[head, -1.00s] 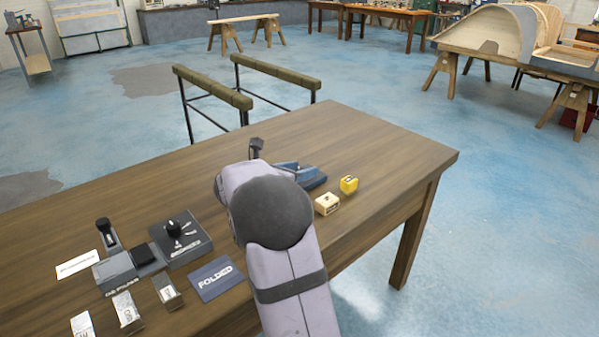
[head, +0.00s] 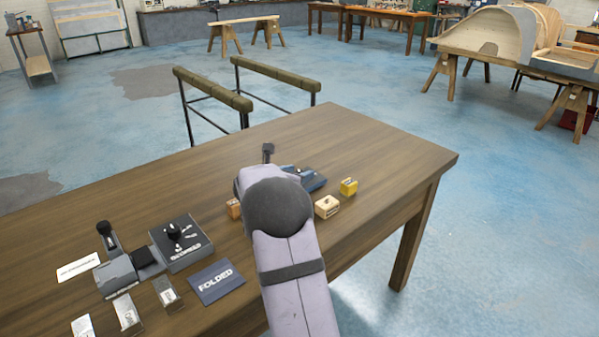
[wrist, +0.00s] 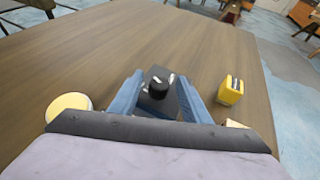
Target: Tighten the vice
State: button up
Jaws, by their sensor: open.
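No object is clearly recognisable as a vice. In the wrist view my gripper (wrist: 160,83) is open, its two blue fingers apart. Between them, farther out, is a dark plate with a black round knob (wrist: 158,89) and pale pieces; contact cannot be told. In the head view my arm hides most of this spot. A blue and dark shape (head: 312,178) shows past it; I cannot tell how much of it is finger. At the left of the table stand a grey device with a black lever (head: 117,270) and a dark box with a black knob (head: 180,243).
On the wooden table (head: 390,145), a yellow block (head: 348,187) and a cream block (head: 327,206) stand close to the right of my gripper. An orange-brown block (head: 234,208) is on its left. A "FOLDED" card (head: 216,284) lies nearer. The far right tabletop is clear.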

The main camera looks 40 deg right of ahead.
jog(key=shift+w+d+f, duration=0.2)
jog(key=shift+d+f, duration=0.05)
jog(key=shift+d, duration=0.3)
jog(key=c, duration=1)
jog(key=shift+c, duration=0.2)
jog(key=shift+r+m+g+p, duration=0.15)
jog(key=shift+m+g+p, duration=0.2)
jog(key=shift+p, duration=0.4)
jog(key=shift+m+g+h+p, duration=0.3)
jog(key=shift+m+g+p, duration=0.2)
jog(key=shift+p, duration=0.3)
jog(key=shift+m+g+p, duration=1.65)
jog(key=shift+g+p, duration=0.25)
jog(key=shift+g, duration=0.15)
jog(key=shift+m+g+p, duration=0.3)
jog(key=shift+m+g, duration=0.3)
jog(key=shift+g, duration=0.1)
